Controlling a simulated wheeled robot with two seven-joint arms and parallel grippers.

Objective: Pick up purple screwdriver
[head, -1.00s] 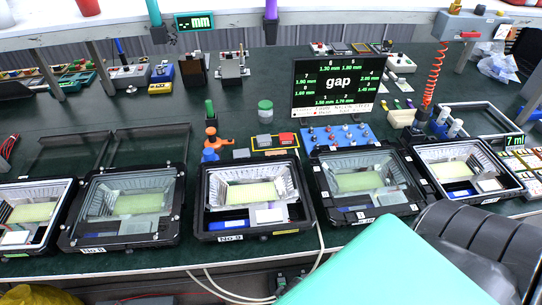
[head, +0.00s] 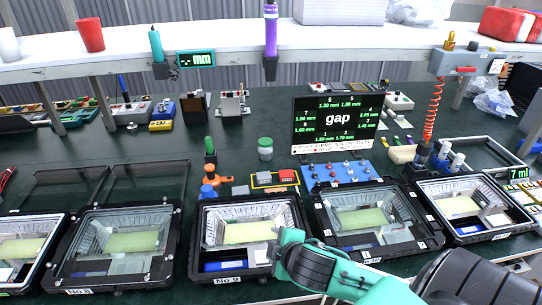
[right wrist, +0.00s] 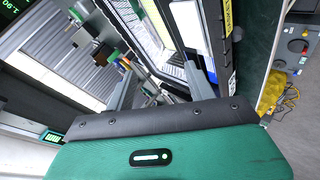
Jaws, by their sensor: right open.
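The purple screwdriver (head: 271,30) stands upright in a dark holder (head: 270,68) on the front edge of the white shelf, at the top middle of the head view. Its lower end is hidden in the holder. My right arm comes in from the lower right, its front end by the right front corner of the middle housing, well below and apart from the screwdriver. My right gripper (right wrist: 162,84) is open in the right wrist view, partly hidden behind the wrist cover, with no screwdriver between its fingers. My left gripper is not in view.
A teal screwdriver (head: 156,45) stands in another holder to the left, beside a "mm" display (head: 196,58). The gap monitor (head: 337,122) stands below the shelf at right. A row of floodlight housings, including the middle one (head: 235,273), lines the bench front.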

